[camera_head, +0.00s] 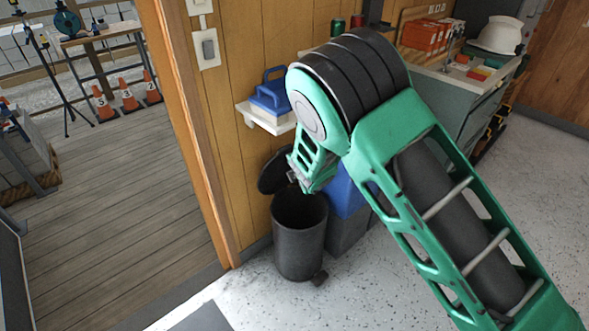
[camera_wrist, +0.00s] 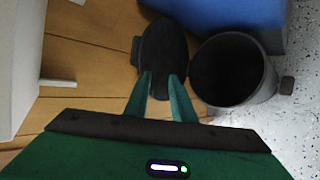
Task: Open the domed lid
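A dark round bin (camera_head: 300,238) stands on the floor by the wooden wall, its mouth uncovered. Its domed lid (camera_head: 272,171) is raised and tipped back on the wall side of the bin. In the wrist view the lid (camera_wrist: 163,45) lies just beyond my fingertips, beside the open mouth of the bin (camera_wrist: 232,72). My gripper (camera_wrist: 161,76) has a gap between its two fingers, with the dark lid showing behind them. I cannot tell whether a finger touches the lid. In the head view my arm hides part of the gripper.
A blue-topped bin (camera_head: 343,192) stands close against the dark bin's right. A pedal (camera_head: 320,278) sticks out at the dark bin's foot. A white wall shelf (camera_head: 262,119) with a blue toolbox (camera_head: 270,94) is above the lid. Speckled floor in front is clear.

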